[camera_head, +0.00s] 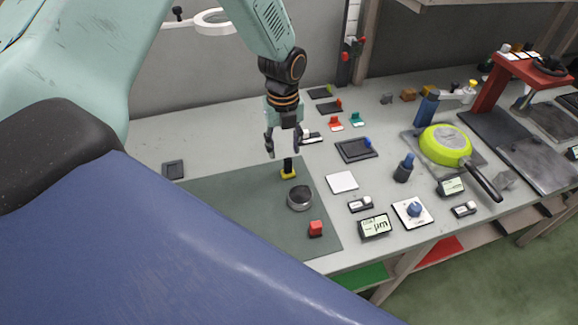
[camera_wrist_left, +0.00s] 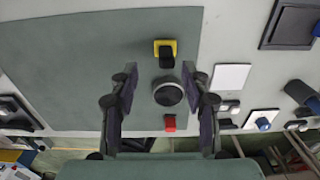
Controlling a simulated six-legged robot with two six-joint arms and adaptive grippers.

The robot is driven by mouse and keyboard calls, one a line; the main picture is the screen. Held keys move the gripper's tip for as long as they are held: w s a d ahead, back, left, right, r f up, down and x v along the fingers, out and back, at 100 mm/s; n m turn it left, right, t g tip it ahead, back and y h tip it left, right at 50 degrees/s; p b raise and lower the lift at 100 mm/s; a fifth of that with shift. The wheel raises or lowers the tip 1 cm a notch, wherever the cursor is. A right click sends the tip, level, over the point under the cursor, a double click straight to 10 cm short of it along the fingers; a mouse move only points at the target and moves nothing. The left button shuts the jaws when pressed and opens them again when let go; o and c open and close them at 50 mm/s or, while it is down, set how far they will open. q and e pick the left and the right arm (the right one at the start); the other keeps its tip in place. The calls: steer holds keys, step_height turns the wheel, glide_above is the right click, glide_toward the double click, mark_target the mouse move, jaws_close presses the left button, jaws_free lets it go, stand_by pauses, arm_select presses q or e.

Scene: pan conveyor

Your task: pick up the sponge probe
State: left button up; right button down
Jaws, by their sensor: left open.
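The sponge probe (camera_head: 288,174) has a yellow base and an upright black handle. It stands on the dark green mat (camera_head: 225,195). It also shows in the left wrist view (camera_wrist_left: 165,47), just beyond the fingertips and roughly between them. My left gripper (camera_head: 283,147) is open, points down and hangs over the probe, with its fingertips near the handle's top. The left wrist view shows its fingers (camera_wrist_left: 159,72) spread apart with nothing held. I cannot tell whether a finger touches the handle. My right gripper is in neither view.
A round grey-black puck (camera_head: 300,198) and a red block (camera_head: 316,229) are close to the probe on the mat. A white square (camera_head: 342,182), a small display (camera_head: 375,226) and a blue knob plate (camera_head: 414,211) lie to the right. A green pan (camera_head: 446,147) sits farther right.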

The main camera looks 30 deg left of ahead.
mark_target(288, 159)
arm_select(q)
steer(key=f, duration=0.3)
steer(key=d+f, duration=0.1)
steer(key=f, duration=0.1)
steer(key=shift+w+f, duration=0.15)
steer(key=shift+f, duration=0.1)
steer(key=shift+a+f, duration=0.1)
steer(key=shift+f, duration=0.35)
steer(key=shift+w, duration=0.1)
steer(key=shift+c, duration=1.2)
steer(key=c, duration=0.6)
jaws_close()
